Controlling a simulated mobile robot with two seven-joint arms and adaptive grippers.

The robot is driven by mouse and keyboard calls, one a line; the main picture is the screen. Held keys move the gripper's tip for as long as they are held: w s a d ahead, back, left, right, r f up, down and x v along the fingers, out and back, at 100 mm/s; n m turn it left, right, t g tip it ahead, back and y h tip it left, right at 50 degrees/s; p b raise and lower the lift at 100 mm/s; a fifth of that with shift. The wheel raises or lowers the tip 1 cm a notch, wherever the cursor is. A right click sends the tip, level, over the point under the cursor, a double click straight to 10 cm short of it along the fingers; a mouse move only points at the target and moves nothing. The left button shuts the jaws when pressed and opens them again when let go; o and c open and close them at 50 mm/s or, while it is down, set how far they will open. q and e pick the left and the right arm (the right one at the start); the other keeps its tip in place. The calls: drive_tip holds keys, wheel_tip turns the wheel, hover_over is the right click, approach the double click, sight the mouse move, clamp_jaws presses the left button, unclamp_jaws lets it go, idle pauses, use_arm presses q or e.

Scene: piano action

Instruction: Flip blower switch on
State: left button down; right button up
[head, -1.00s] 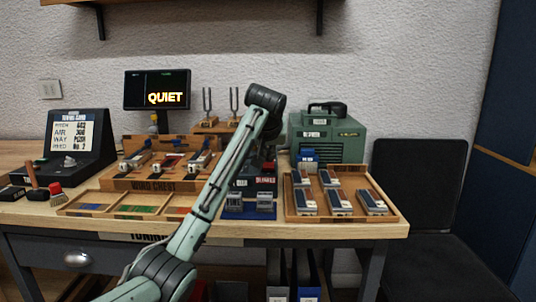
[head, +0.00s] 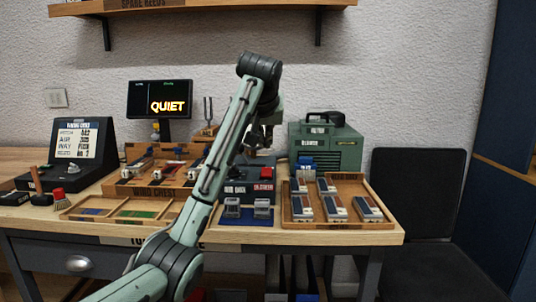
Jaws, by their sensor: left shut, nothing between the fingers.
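The blower (head: 335,148) is a green box with a dark top handle and a label, at the back right of the bench. I cannot make out its switch clearly. My left arm reaches up across the middle of the head view and bends down. Its gripper (head: 251,147) is shut and empty, pointing down above the dark control box (head: 235,190), left of the blower and apart from it. The control box has a red button (head: 267,172) and labels. My arm hides part of the box and the bench behind it. My right gripper is not in view.
A wooden tray (head: 381,223) with several reed blocks lies at the front right. A wooden wind chest (head: 117,188) and a lit QUIET screen (head: 143,99) stand left of my arm. A tuning fork (head: 208,112) stands behind. A black chair (head: 418,185) is at the right.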

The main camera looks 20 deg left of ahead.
use_arm(q)
drive_tip(key=v, duration=0.4)
drive_tip(key=shift+s+d+r, duration=0.1)
drive_tip(key=shift+s+d, duration=0.05)
drive_tip(key=shift+s, duration=0.25)
